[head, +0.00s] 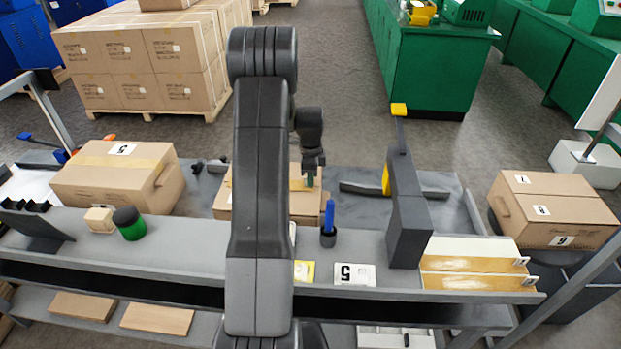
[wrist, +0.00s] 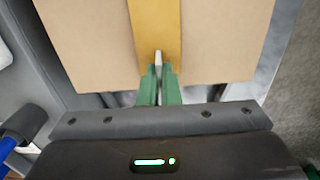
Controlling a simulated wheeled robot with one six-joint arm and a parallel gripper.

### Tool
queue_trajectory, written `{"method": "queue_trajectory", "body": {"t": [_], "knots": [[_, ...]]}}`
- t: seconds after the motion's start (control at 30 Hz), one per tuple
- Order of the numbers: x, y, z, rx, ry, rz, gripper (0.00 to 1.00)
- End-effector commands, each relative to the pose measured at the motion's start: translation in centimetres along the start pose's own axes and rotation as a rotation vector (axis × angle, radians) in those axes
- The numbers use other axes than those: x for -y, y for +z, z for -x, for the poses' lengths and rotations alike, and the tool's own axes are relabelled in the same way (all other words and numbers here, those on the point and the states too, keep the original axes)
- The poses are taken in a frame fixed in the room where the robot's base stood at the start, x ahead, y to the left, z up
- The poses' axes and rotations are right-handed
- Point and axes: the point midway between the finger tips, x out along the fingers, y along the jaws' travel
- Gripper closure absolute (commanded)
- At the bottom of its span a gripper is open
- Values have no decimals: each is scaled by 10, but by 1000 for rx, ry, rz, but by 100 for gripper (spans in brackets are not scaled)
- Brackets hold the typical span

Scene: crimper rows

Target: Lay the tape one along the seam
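A cardboard box (head: 222,206) stands in the middle of the bench, partly hidden behind my arm. A yellow-tan tape strip (head: 297,184) runs across its top. In the wrist view the box (wrist: 85,45) fills the top, with the tape (wrist: 155,25) running straight up its middle. My gripper (head: 310,182) is at the box's right side. Its green fingers (wrist: 159,72) are closed on a thin pale tab at the tape's near end. I cannot tell whether the tape touches the box all along. The seam under it is hidden.
A taped box (head: 110,190) stands at left and a numbered box (head: 545,210) at right. A dark upright stand (head: 408,215), a blue pen in a holder (head: 328,222) and two tabbed strips (head: 470,281) are near the front.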

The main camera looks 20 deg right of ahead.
Motion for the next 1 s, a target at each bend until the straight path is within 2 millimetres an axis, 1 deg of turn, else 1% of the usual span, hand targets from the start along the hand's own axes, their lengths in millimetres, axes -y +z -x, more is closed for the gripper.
{"method": "queue_trajectory", "body": {"t": [0.17, 0.2, 0.3, 0.57, 0.67, 0.77, 0.87, 1.0], "knots": [[0, 0, 0, 0, 0, 0, 100], [0, 0, 0, 0, 0, 0, 89], [0, 0, 0, 0, 0, 0, 71], [0, 0, 0, 0, 0, 0, 71], [0, 0, 5, 0, -2, 0, 71], [1, 0, 18, 0, -4, 0, 71], [1, 0, 38, 0, -5, 0, 71], [1, 0, 71, 0, -6, 0, 71]]}}
